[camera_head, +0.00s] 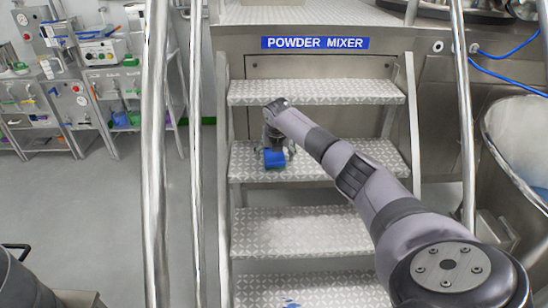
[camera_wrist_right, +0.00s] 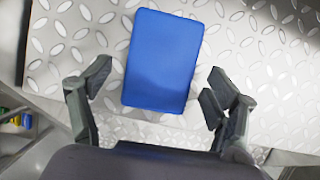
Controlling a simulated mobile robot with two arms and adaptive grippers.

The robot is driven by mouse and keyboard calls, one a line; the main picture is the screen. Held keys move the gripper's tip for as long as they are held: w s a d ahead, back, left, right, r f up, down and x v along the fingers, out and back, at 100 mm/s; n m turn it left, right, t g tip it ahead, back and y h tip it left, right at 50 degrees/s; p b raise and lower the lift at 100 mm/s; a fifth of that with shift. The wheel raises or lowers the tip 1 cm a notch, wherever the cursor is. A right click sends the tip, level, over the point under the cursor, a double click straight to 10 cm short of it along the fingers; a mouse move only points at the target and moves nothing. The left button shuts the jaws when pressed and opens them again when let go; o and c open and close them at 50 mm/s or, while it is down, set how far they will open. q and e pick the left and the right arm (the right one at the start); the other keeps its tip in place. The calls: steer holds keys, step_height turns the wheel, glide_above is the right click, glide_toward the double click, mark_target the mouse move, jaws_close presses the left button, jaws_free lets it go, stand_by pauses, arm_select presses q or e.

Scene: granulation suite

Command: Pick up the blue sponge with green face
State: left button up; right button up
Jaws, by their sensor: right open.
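The blue sponge (camera_head: 275,158) lies on a metal stair tread (camera_head: 325,168) in the head view, with its blue face up. It also shows in the right wrist view (camera_wrist_right: 162,62) as a blue rounded rectangle on the tread plate. No green face is visible. My right gripper (camera_head: 275,148) is over the sponge. In the right wrist view its two fingers (camera_wrist_right: 157,88) are apart, one on each side of the sponge's near end, with gaps on both sides. Nothing is held. My left gripper is not in view.
The steps stand under a blue "POWDER MIXER" sign (camera_head: 315,43). Metal handrails (camera_head: 157,150) rise on the left and right (camera_head: 465,120). A blue mark (camera_head: 290,304) shows on the lowest visible step. Shelves with equipment stand at the far left, with clear floor before them.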

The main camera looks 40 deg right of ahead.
mark_target(275, 157)
steer(key=shift+f, duration=0.15)
steer(key=shift+c, duration=0.4)
steer(key=c, duration=0.9)
step_height(275, 157, up, 20)
steer(key=b, duration=0.1)
